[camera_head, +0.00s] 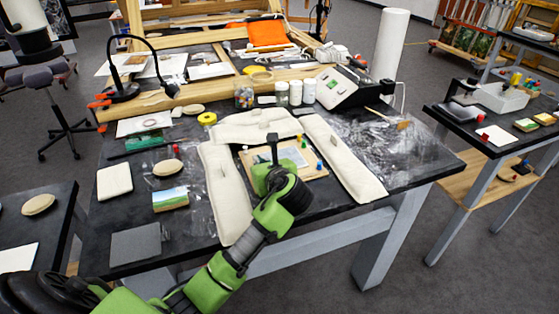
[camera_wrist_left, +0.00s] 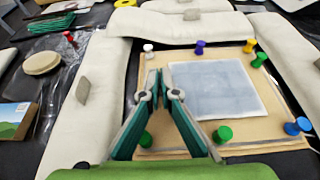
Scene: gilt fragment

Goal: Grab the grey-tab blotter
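Long cream pads with small grey tabs lie around a wooden board (camera_wrist_left: 245,145): a left pad (camera_wrist_left: 80,125), a back pad (camera_wrist_left: 150,25) and a right pad (camera_wrist_left: 290,55). Their tabs show on the left pad (camera_wrist_left: 84,90) and the back pad (camera_wrist_left: 191,15). I cannot tell which thing is named the blotter. A blue-grey sheet (camera_wrist_left: 215,88) lies on the board, with coloured pins around it. My left gripper (camera_wrist_left: 157,73) is over the board's left part, left of the sheet, its fingertips together with nothing visible between them. It also shows in the head view (camera_head: 272,138). My right gripper is out of view.
A flat grey square (camera_head: 135,243), a cream square pad (camera_head: 114,181) and a small landscape picture (camera_head: 170,199) lie at the table's left. Jars (camera_head: 244,95) and a white box device (camera_head: 335,88) stand behind the pads. The table's right front is fairly clear.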

